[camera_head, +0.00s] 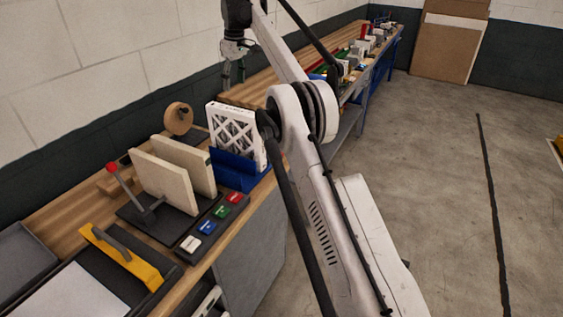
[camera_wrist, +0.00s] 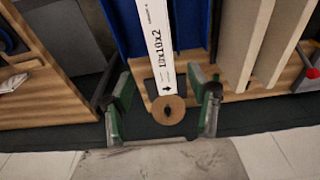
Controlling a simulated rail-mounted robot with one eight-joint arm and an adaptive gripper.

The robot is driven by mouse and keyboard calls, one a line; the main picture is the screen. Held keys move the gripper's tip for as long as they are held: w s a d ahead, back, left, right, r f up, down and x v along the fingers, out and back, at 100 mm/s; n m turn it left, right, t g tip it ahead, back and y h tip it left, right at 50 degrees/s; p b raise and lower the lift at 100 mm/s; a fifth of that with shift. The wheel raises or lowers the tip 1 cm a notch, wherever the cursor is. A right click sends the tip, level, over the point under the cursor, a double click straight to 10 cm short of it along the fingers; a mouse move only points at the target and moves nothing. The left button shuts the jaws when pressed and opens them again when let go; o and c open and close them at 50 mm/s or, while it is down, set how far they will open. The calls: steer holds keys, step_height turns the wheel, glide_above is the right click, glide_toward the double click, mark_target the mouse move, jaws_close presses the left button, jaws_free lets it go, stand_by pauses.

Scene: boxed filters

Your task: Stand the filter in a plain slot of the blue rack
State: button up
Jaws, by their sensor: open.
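The filter (camera_head: 236,131) is a white box with a lattice face, standing upright with its lower part behind the front wall of the blue rack (camera_head: 239,174). In the wrist view its narrow edge (camera_wrist: 159,45), printed 10x10x2, runs between blue rack walls (camera_wrist: 194,25). I cannot tell which kind of slot it is in. My gripper (camera_head: 234,76) is open and empty, up near the wall behind the rack. In the wrist view its two fingers (camera_wrist: 161,98) frame the filter's near end and a tape roll, with no finger seen touching the filter. The filter's base is hidden.
The tape roll (camera_head: 179,118) stands behind the rack by the wall. Two beige panels (camera_head: 172,178) stand upright left of the rack, beside a red-knobbed lever (camera_head: 113,169). Coloured buttons (camera_head: 220,212) line the bench front. My arm crosses over the bench right of the rack.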

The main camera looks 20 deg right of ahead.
steer(key=s+r+m+t, duration=0.2)
steer(key=s+r+m, duration=0.1)
steer(key=s+r, duration=1.1)
steer(key=s+m+t, duration=0.1)
steer(key=s, duration=1)
steer(key=s+f+m+t, duration=0.1)
steer(key=s+f, duration=0.5)
steer(key=s, duration=0.5)
steer(key=s+f+m+t, duration=0.1)
steer(key=s+f, duration=0.6)
steer(key=s, duration=0.4)
steer(key=s+a+f+m+t, duration=0.1)
steer(key=s+f+m, duration=0.1)
steer(key=s+f, duration=0.4)
steer(key=s, duration=0.5)
steer(key=shift+f+h, duration=0.2)
steer(key=shift+h, duration=0.2)
steer(key=shift+f, duration=0.1)
step_height(320, 180, down, 10)
steer(key=b, duration=1)
